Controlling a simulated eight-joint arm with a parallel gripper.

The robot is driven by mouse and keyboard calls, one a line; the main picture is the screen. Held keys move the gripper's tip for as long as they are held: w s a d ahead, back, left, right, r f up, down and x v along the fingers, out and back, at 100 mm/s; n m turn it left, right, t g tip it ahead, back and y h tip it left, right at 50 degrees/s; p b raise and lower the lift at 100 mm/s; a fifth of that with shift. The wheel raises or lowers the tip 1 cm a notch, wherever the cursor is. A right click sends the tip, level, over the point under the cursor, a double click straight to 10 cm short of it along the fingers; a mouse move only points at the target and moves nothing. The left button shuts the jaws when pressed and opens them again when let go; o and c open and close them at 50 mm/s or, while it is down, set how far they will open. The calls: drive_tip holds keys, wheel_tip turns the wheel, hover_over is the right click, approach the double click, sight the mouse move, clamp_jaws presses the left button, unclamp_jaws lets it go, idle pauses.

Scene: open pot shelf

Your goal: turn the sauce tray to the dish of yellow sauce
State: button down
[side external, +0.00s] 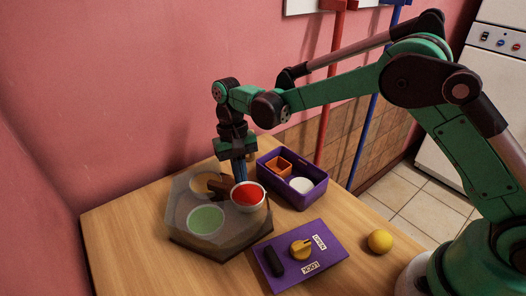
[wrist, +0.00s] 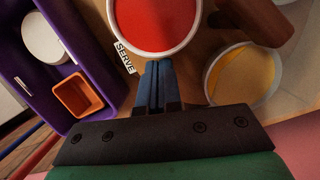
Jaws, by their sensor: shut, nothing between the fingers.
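The sauce tray (side external: 228,243) is a hexagonal tray with a smoky see-through cover on the table. The dish of yellow sauce (side external: 203,184) lies under the cover at the back left; in the wrist view it (wrist: 243,78) is at the right. The dish of red sauce (side external: 248,195) looks bright and uncovered, beside the SERVE label (wrist: 124,56). The dish of green sauce (side external: 205,220) is under the cover at the front left. A brown handle (wrist: 262,20) sits between the dishes. My gripper (wrist: 157,68) is shut and empty, fingers down just behind the red dish.
A purple box (side external: 307,197) holding an orange cup (side external: 279,168) and a white round piece (side external: 300,185) stands right of the tray. In front is a purple panel (side external: 286,273) with a yellow knob (side external: 300,248), OPEN and LOCK labels and a black bar. A yellow ball (side external: 380,241) lies right.

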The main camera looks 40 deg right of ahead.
sight(254, 202)
drive_tip(key=shift+s+d+f+m, duration=0.15)
drive_tip(key=shift+s+m, duration=0.35)
drive_tip(key=shift+m, duration=0.3)
idle(0.4)
drive_tip(key=shift+s+m+y, duration=0.4)
drive_tip(key=shift+s+m, duration=0.05)
drive_tip(key=shift+m, duration=0.35)
drive_tip(key=m, duration=0.1)
drive_tip(key=s+m, duration=0.1)
drive_tip(key=shift+s+m+t, duration=0.25)
drive_tip(key=shift+m+t, duration=0.05)
drive_tip(key=shift+t, duration=0.1)
drive_tip(key=s+m, duration=0.1)
drive_tip(key=m, duration=0.1)
drive_tip(key=s+a+m+y, duration=0.1)
drive_tip(key=m, duration=0.1)
drive_tip(key=shift+s+m+t, duration=0.25)
drive_tip(key=shift+m+t, duration=0.15)
drive_tip(key=shift+s, duration=0.1)
drive_tip(key=shift+s+a, duration=0.15)
drive_tip(key=shift+a, duration=0.05)
drive_tip(key=shift+s+a, duration=0.1)
drive_tip(key=shift+s, duration=0.05)
